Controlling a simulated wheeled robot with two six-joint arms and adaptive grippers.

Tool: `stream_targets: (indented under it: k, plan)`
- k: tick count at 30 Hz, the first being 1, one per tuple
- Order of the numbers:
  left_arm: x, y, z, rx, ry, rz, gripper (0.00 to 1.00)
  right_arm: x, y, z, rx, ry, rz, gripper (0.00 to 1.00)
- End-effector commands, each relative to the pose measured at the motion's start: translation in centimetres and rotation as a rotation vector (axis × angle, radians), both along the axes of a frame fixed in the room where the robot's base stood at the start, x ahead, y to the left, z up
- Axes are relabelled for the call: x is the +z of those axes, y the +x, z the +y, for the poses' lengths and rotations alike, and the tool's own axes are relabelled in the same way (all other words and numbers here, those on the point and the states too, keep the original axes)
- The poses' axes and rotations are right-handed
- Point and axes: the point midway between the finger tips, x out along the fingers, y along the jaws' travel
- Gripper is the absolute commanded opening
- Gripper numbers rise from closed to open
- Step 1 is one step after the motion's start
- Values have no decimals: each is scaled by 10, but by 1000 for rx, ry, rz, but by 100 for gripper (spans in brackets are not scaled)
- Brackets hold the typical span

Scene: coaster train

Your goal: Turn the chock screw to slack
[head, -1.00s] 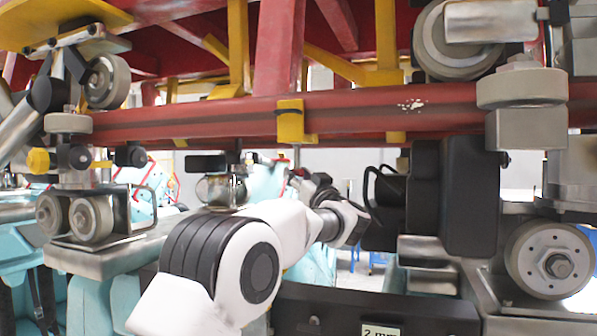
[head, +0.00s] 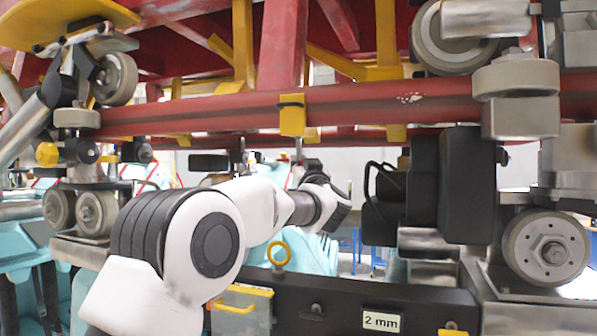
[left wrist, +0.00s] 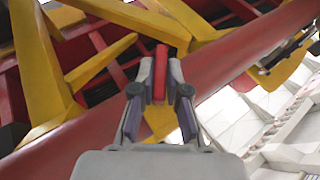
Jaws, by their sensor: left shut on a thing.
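My left gripper (left wrist: 160,85) is shut on a narrow red piece (left wrist: 160,70), which stands between its two fingertips in the left wrist view. It looks like the handle of the chock screw, but its lower part is hidden by the fingers. In the head view, a yellow chock clamp (head: 292,115) sits on the red rail, with a thin grey stem (head: 298,148) below it. My left arm reaches in below the rail there, and its fingertips are too small and dark to make out. My right gripper is not in view.
The red rail (head: 210,116) and yellow struts (head: 243,45) run close above my left arm. A dark beam with a "2 mm" label (head: 381,321) and a yellow ring (head: 279,253) lies below. Wheels (head: 546,250) and black blocks (head: 468,185) crowd the right.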

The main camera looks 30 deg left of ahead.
Motion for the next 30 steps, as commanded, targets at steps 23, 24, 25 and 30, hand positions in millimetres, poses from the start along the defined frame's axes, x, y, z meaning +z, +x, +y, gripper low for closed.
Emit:
stream_targets:
  k: [23,24,25,30]
  plan:
    - [-7,1,1,-563,0,5,0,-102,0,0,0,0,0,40]
    - [-7,1,1,-575,0,6,0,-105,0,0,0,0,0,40]
    - [-6,1,1,-582,0,4,0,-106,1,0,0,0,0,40]
    - [-5,2,0,-610,0,5,0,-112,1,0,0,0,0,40]
